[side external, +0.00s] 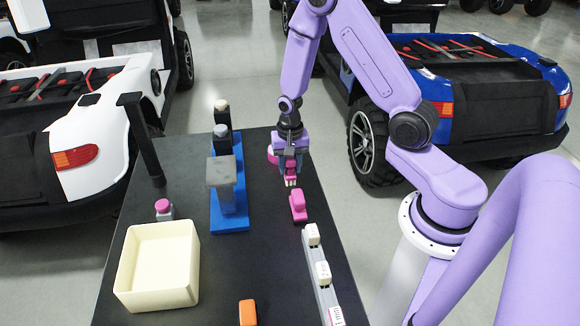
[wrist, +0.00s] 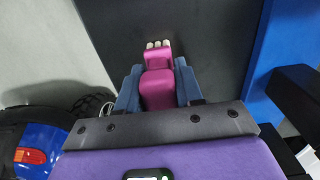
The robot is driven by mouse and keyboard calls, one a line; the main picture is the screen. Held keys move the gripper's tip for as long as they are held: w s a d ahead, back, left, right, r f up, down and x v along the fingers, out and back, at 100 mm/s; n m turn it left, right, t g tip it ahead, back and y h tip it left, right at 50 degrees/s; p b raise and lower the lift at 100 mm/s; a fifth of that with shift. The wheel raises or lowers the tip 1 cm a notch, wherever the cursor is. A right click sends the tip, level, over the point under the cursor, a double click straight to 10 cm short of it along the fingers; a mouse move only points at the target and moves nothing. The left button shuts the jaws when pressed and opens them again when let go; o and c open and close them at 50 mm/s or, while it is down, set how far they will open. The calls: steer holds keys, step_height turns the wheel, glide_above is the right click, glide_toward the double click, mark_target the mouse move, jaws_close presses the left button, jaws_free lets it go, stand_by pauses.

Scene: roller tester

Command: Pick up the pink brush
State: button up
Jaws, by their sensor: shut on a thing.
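The pink brush (wrist: 157,82) shows in the wrist view with its pale bristle tufts pointing away from my gripper. In the side view the brush (side external: 291,176) is at the lower end of my gripper (side external: 290,168), above the dark table. My gripper (wrist: 157,92) is shut on the brush, with one blue-grey finger on each side of its body. Part of the brush is hidden between the fingers and by the wrist plate. I cannot tell how far it is from the table surface.
Another pink object (side external: 298,206) lies on the dark table (side external: 265,285) just in front of the gripper. A blue-based fixture (side external: 230,218) stands to the left. A cream bin (side external: 158,266), an orange block (side external: 248,312) and a grey rail with white blocks (side external: 323,273) are nearer.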

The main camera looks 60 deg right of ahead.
steer(key=shift+r, duration=0.65)
steer(key=s+a+r, duration=0.2)
steer(key=s+r, duration=0.9)
steer(key=s, duration=0.2)
steer(key=shift+s+a+r, duration=0.2)
steer(key=shift+s, duration=0.15)
stand_by(1.7)
steer(key=w, duration=0.4)
steer(key=w+d, duration=0.1)
steer(key=w, duration=0.3)
steer(key=w+d, duration=0.1)
steer(key=w, duration=0.3)
steer(key=shift+w+d+f, duration=0.1)
steer(key=shift+d+f, duration=0.05)
steer(key=shift+d, duration=0.05)
steer(key=w+d+f, duration=0.3)
steer(key=w+d, duration=0.5)
steer(key=w, duration=0.3)
steer(key=shift+s+a+f, duration=0.15)
steer(key=shift+f, duration=2.55)
